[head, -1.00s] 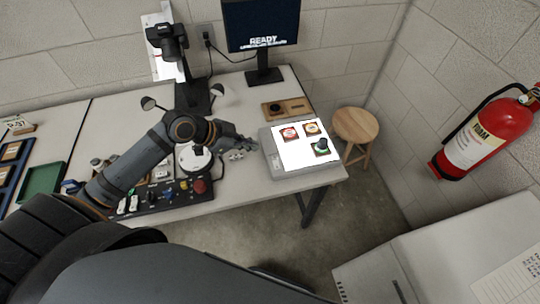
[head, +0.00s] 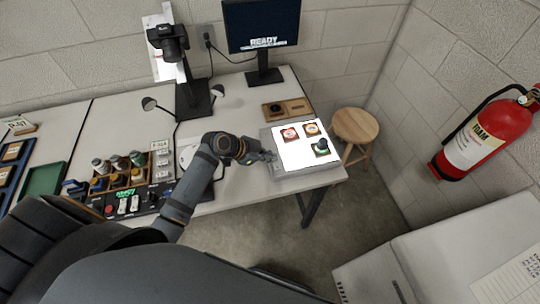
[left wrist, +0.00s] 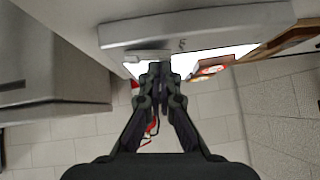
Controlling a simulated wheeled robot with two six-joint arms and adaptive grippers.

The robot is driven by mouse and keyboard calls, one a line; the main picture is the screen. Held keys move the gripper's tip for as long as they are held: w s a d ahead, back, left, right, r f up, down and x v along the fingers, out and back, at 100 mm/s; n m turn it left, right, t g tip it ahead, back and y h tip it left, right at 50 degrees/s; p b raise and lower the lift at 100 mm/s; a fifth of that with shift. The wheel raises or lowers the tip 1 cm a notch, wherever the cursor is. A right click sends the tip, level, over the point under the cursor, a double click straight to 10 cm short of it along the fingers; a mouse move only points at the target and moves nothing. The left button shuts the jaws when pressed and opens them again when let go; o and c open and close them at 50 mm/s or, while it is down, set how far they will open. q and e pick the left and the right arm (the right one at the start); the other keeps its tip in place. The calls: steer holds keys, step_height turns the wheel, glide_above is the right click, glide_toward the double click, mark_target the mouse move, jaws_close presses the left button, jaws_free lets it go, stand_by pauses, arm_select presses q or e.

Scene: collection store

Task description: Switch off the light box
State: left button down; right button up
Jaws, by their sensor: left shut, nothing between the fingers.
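The light box (head: 278,165) is a grey box at the right end of the table, and its top panel glows bright white. Several small items, red, tan and green, lie on the panel. My left gripper (head: 268,156) is at the left side of the box, with its fingers shut and empty. In the left wrist view, the gripper's tips (left wrist: 160,70) are close to the grey side of the light box (left wrist: 200,27) and a small pale tab (left wrist: 148,57) on its edge. I cannot tell whether they touch it. My right gripper is not in view.
A wooden tray (head: 297,106) lies behind the box and a monitor (head: 262,30) stands further back. A camera stand (head: 193,97) and a black control panel (head: 125,205) are to the left. A round stool (head: 356,125) and a fire extinguisher (head: 485,135) are at the right.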

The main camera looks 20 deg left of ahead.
arm_select(q)
steer(key=shift+w+a+f+g, duration=0.15)
steer(key=shift+w+f+g, duration=0.05)
steer(key=shift+f+g, duration=0.2)
steer(key=shift+s, duration=0.15)
